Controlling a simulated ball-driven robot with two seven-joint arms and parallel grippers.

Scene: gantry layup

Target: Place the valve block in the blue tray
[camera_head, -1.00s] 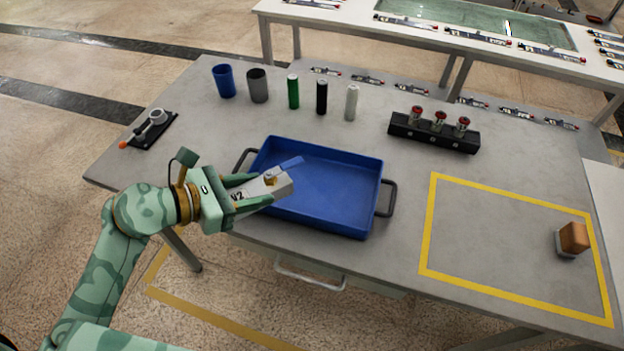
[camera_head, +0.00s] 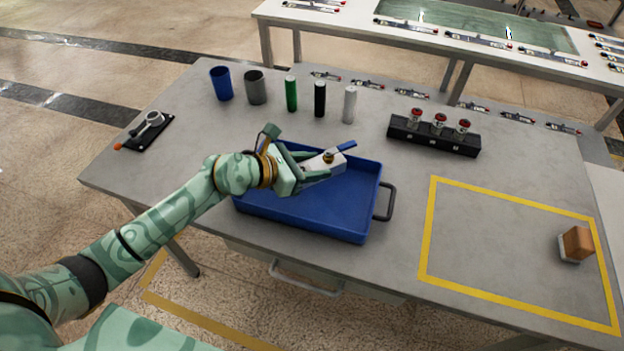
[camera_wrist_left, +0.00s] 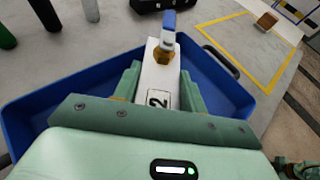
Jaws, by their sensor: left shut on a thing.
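The valve block (camera_head: 322,161) is a pale block with a brass fitting and a blue lever. My left gripper (camera_head: 312,168) is shut on it and holds it over the blue tray (camera_head: 335,226). In the left wrist view the valve block (camera_wrist_left: 157,80) sits between the green fingers, with a "2" label on its face and the lever pointing away. The tray's rim (camera_wrist_left: 232,88) shows on both sides below it. The block appears above the tray, apart from its floor.
Blue and grey cups (camera_head: 255,87) and several cylinders (camera_head: 320,99) stand behind the tray. A black rack (camera_head: 433,136) with red-topped pieces is at the right. A yellow-outlined area (camera_head: 428,228) holds only a brown block (camera_head: 577,243) at its right side.

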